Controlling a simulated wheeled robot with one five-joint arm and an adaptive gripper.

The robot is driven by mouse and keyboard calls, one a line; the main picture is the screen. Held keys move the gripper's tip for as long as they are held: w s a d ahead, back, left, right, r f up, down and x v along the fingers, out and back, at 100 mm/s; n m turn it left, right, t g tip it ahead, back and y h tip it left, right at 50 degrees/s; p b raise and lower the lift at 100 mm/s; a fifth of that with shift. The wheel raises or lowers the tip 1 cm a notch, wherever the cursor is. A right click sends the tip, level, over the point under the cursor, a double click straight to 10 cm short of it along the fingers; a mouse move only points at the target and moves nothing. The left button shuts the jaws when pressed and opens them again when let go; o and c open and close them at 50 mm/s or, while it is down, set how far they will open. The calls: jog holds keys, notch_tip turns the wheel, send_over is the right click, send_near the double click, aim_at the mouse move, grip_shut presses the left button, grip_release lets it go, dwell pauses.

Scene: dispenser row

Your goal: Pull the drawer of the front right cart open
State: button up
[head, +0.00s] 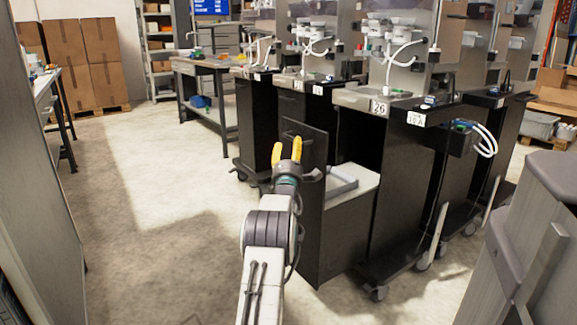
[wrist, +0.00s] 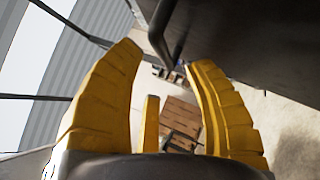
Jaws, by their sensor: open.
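The front right cart (head: 398,165) is black with a grey top and a label reading 26. Its tall drawer (head: 312,235) stands pulled out to the left, with the dark front panel clear of the body. A pale inner surface with a grey object shows behind the panel. My gripper (head: 287,149) is open, beside the outer face of the drawer front near its upper part. In the wrist view, the dark front fills the upper right, and a dark bar handle (wrist: 160,35) shows near the open yellow fingertips (wrist: 166,55). Contact with the handle cannot be told.
More black carts stand behind in the row. A workbench (head: 205,68) and stacked cardboard boxes (head: 85,55) are farther back. A grey panel edge borders the left, and a grey unit (head: 535,240) stands at the right. The floor left of my arm is clear.

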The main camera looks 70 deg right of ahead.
jog(key=v, duration=0.7)
jog(key=shift+w+r, duration=0.1)
dwell(0.9)
